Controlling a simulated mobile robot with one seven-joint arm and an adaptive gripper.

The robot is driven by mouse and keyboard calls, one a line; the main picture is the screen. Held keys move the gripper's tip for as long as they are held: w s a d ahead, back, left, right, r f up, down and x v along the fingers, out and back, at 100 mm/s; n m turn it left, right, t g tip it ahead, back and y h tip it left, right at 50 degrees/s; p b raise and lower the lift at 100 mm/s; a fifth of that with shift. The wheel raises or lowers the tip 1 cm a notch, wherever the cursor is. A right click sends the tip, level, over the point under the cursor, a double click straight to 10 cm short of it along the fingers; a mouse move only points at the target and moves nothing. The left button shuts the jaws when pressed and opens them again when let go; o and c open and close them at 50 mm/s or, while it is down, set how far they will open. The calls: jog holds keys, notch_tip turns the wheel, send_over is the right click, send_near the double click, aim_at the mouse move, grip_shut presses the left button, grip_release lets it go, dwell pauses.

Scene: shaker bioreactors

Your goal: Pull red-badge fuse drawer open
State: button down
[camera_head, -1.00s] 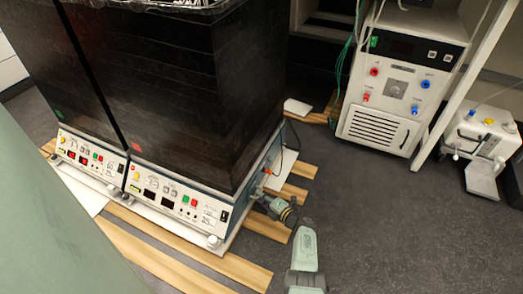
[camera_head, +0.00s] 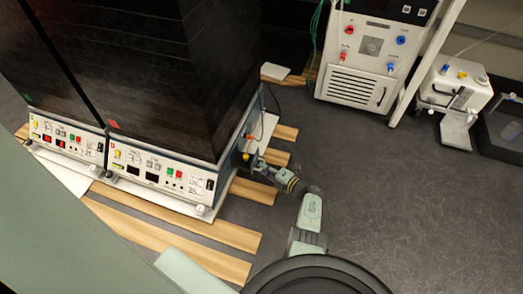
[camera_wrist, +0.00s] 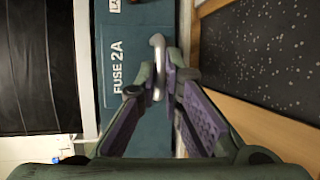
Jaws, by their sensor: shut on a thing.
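The red badge (camera_head: 113,124) is on the lower edge of the right-hand dark shaker bioreactor (camera_head: 190,75). My gripper (camera_head: 255,160) is at the right side of that unit's base, low down. In the wrist view my gripper (camera_wrist: 158,82) has its purple-padded fingers closed on a bent metal handle (camera_wrist: 158,50). The handle stands in front of a blue-teal panel (camera_wrist: 120,85) lettered "FUSE 2A". The drawer's outline is not clear, so I cannot tell how far it is out.
A left-hand unit with a green badge (camera_head: 25,97) stands beside it. Wooden slats (camera_head: 215,228) lie under the units. A white machine (camera_head: 372,60) and a small white device (camera_head: 455,90) stand at the back right. Dark floor (camera_head: 380,190) is clear on the right.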

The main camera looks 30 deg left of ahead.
jog(key=c, duration=1.7)
grip_release()
